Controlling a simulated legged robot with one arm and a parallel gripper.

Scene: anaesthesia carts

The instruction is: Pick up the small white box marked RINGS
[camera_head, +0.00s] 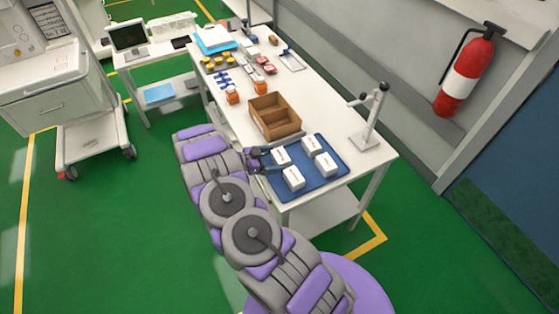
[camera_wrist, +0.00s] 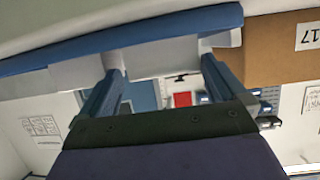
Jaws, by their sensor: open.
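Several small white boxes stand on a blue tray (camera_head: 334,178) at the near end of the white table. They are a back-left box (camera_head: 280,156), a back-right box (camera_head: 311,144), a front-left box (camera_head: 293,178) and a front-right box (camera_head: 326,163). Their markings are too small to read, so I cannot tell which is marked RINGS. My gripper (camera_head: 265,160) is at the tray's left edge, close to the back-left box. In the wrist view my gripper (camera_wrist: 160,78) is open, and a white box (camera_wrist: 160,60) shows beyond and between the fingers. The blue tray's edge (camera_wrist: 70,58) runs across above.
A brown divided box (camera_head: 275,117) stands just behind the tray. A metal stand (camera_head: 366,140) is at the tray's right. Orange-labelled bottles (camera_head: 233,95) and other supplies lie farther back. A fire extinguisher (camera_head: 468,70) hangs on the right wall.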

